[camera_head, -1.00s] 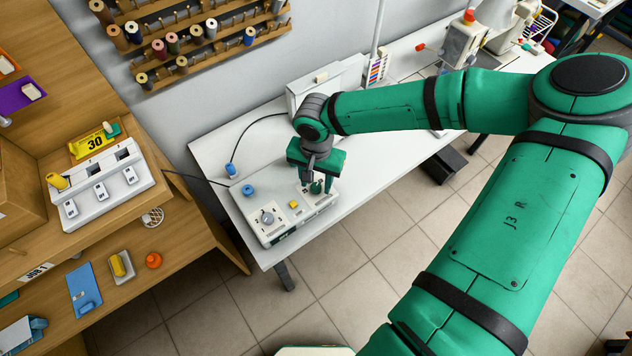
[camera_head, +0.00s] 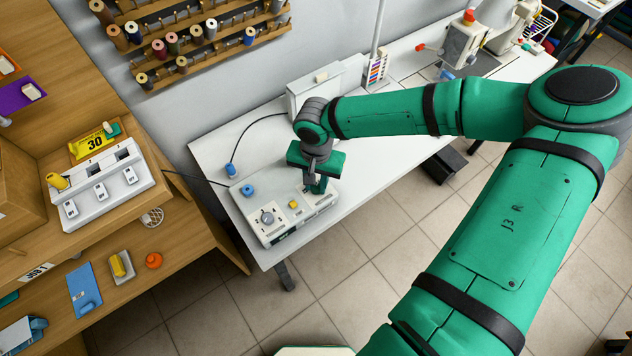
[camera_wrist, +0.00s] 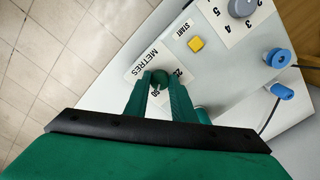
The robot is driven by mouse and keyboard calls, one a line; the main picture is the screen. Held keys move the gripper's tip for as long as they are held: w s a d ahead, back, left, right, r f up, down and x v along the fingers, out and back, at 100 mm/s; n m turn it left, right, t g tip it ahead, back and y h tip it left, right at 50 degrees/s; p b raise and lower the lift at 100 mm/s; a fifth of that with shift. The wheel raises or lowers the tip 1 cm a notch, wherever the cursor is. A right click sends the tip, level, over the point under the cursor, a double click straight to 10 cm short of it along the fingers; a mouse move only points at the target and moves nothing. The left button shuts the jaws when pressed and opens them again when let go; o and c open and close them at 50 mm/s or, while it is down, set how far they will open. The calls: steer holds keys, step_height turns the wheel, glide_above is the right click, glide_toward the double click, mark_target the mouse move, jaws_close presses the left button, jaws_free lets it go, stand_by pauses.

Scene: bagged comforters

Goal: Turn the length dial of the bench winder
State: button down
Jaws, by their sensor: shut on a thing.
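The bench winder (camera_head: 268,238) is a pale box on the white table in the head view. My gripper (camera_head: 317,186) points down at its right end. In the wrist view, the length dial (camera_wrist: 160,77) is a dark green knob on a white plate marked METRES, with 20 and a partly covered 50 readable. My gripper (camera_wrist: 159,84) is shut on this dial, one finger on each side. The fingers hide part of the plate, and I cannot read the dial's setting. In the head view my gripper hides most of the dial.
A yellow START button (camera_wrist: 197,43) and a grey numbered dial (camera_wrist: 242,8) are on the same panel; that dial also shows in the head view (camera_head: 267,217). A pale upright box (camera_head: 303,93) stands behind my gripper.

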steer(key=n, duration=0.6)
steer(key=shift+d, duration=0.1)
steer(key=n, duration=0.5)
steer(key=shift+d+n, duration=0.1)
steer(key=shift+n, duration=0.3)
steer(key=n, duration=1.1)
steer(key=shift+w+d, duration=0.1)
steer(key=shift+n, duration=0.4)
steer(key=c, duration=1.5)
jaws_free()
